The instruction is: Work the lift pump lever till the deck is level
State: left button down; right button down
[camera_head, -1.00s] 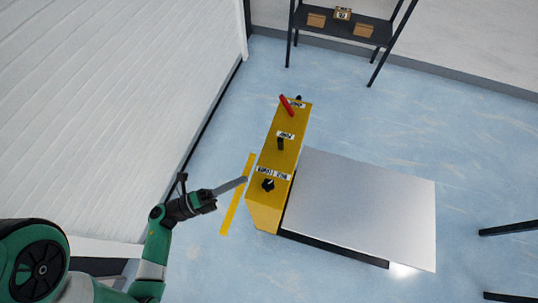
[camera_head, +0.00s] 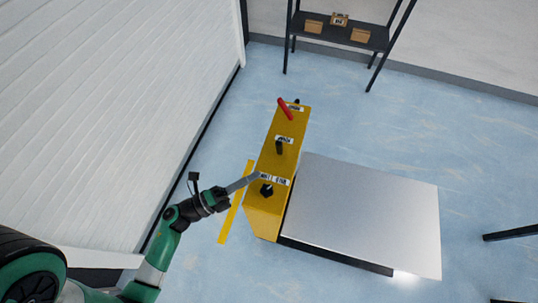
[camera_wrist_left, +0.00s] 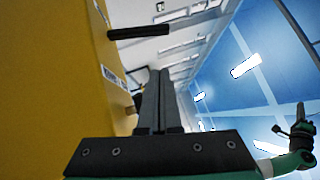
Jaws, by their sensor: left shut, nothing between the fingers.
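A yellow lift housing (camera_head: 265,218) stands on the floor. On its top are a red lever (camera_head: 285,109) at the far end, a short black lever (camera_head: 279,149) in the middle and a black knob (camera_head: 266,191) near the front. Each has a white label, too small to read surely. The grey deck (camera_head: 365,210) lies to the right over a dark base; its tilt is hard to judge. My left gripper (camera_head: 258,176) is shut and empty, its tips by the front label and knob; contact cannot be told. In the left wrist view its fingers (camera_wrist_left: 157,100) point along the yellow side (camera_wrist_left: 40,80), below a black bar (camera_wrist_left: 138,32).
A dark shelf (camera_head: 345,33) with small boxes stands at the back. A white slatted wall (camera_head: 110,110) rises at the left. A yellow floor stripe (camera_head: 232,215) runs beside the housing. Blue floor is open around. A green and black arm part (camera_wrist_left: 295,145) shows in the wrist view.

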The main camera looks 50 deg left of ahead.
aim_at(279, 148)
pick_arm(q)
jog(key=x, duration=0.4)
jog(key=shift+b, duration=0.3)
jog(key=w+a, duration=0.1)
jog(key=w+a+r, duration=0.1)
jog(key=w, duration=0.1)
jog(key=shift+w+a+r, duration=0.1)
jog(key=shift+w+a, duration=0.05)
jog(key=shift+w, duration=0.15)
